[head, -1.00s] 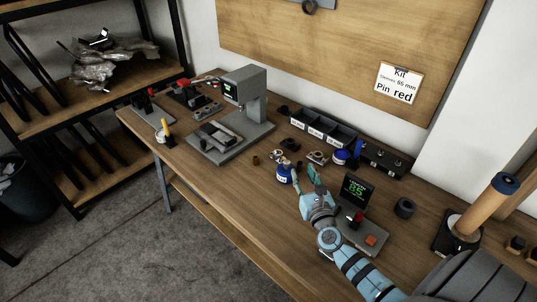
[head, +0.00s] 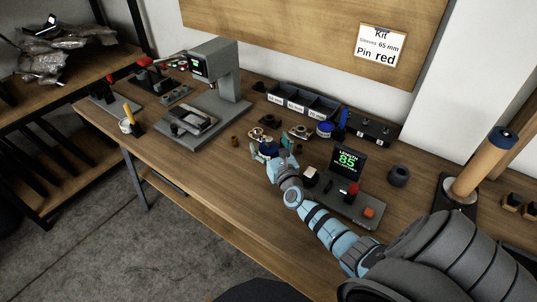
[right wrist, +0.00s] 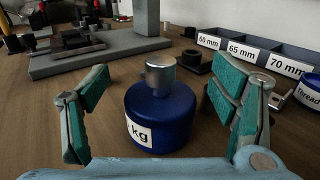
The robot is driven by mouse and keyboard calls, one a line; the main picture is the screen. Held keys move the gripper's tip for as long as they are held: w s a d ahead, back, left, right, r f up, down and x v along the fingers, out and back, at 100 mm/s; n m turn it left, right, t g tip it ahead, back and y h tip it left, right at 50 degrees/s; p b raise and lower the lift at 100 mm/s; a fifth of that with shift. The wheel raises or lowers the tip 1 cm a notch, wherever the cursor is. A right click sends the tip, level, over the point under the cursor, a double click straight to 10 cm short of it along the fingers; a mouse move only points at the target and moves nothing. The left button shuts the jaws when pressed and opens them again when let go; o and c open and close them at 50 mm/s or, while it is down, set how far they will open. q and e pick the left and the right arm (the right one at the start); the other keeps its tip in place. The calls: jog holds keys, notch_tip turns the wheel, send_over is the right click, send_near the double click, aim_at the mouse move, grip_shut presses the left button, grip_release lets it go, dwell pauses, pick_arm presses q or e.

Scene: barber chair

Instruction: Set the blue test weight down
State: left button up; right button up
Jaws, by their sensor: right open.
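The blue test weight (right wrist: 158,112), a dark blue cylinder with a silver knob and a white "kg" label, stands upright on the wooden bench. In the head view the weight (head: 268,147) is partly covered by my right gripper (head: 272,149). In the right wrist view my right gripper (right wrist: 155,88) is open, with one teal-padded finger on each side of the weight. Gaps show between both pads and the weight. My left gripper is in neither view.
A length display reading 85 (head: 347,161) stands right of the gripper. Behind are labelled sleeve bins (head: 300,103) and a blue-lidded jar (head: 324,129). A grey press (head: 217,75) stands to the left. The bench front is clear.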

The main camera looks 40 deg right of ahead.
jog(key=shift+w+d, duration=0.15)
jog(key=shift+w, duration=0.15)
jog(key=shift+r, duration=0.1)
grip_shut()
jog(key=shift+r, duration=0.15)
